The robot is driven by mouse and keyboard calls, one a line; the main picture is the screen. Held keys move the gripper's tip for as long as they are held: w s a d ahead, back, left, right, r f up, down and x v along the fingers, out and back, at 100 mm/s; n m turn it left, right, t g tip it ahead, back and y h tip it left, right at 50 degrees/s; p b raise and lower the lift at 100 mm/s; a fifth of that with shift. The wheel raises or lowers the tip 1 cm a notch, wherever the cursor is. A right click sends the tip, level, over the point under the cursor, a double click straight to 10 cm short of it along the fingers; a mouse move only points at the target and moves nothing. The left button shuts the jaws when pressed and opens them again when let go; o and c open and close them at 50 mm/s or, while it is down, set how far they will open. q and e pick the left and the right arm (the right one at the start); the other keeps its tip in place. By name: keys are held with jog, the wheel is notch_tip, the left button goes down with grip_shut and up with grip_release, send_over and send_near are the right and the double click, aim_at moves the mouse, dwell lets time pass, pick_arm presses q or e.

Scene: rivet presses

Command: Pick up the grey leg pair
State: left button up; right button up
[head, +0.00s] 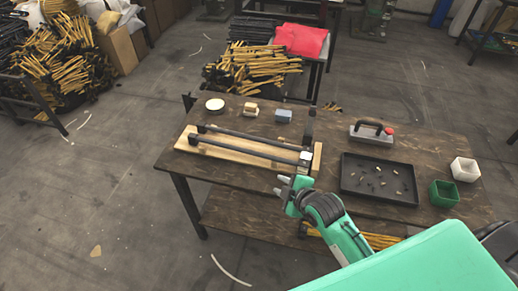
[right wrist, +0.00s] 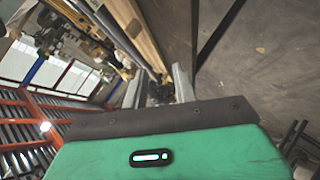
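The grey leg pair (head: 252,149) is two long, dark grey bars lying roughly parallel along a light wooden board (head: 226,152) on the workbench. A pale metal block (head: 305,158) shows at the right end of the nearer bar. My right gripper (head: 280,185) is at the bench's front edge, just nearer than that right end, with its fingertips apart and nothing seen held. In the right wrist view, a grey bar (right wrist: 126,38) runs beside the wood toward the space between the open fingers (right wrist: 158,88). Whether they touch it cannot be told. My left gripper is not in view.
On the dark wooden bench (head: 240,185) stand a black tray (head: 351,194) of small parts, a handled tool (head: 371,134), a green bin (head: 443,194) and a white bin (head: 465,169). A white disc (head: 215,104) and a blue block (head: 283,116) sit behind the board.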

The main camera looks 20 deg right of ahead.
jog(key=n+t, duration=0.2)
send_near(257, 155)
jog(key=x, duration=0.4)
jog(key=shift+d+f, duration=0.1)
jog(key=shift+d, duration=0.15)
jog(key=shift+a+r+p+x, duration=0.1)
jog(key=shift+p+x, duration=0.3)
jog(key=shift+x, duration=0.75)
jog(key=shift+a+r+p+x, duration=0.1)
jog(key=shift+p+x, duration=0.25)
jog(key=shift+x, duration=0.85)
jog(key=shift+w+a+f, duration=0.1)
jog(key=shift+w+f, duration=0.2)
jog(key=shift+w, duration=0.3)
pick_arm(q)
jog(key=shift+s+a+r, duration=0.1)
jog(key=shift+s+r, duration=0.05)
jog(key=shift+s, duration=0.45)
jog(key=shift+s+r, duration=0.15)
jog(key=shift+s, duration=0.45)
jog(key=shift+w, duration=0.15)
pick_arm(e)
grip_shut()
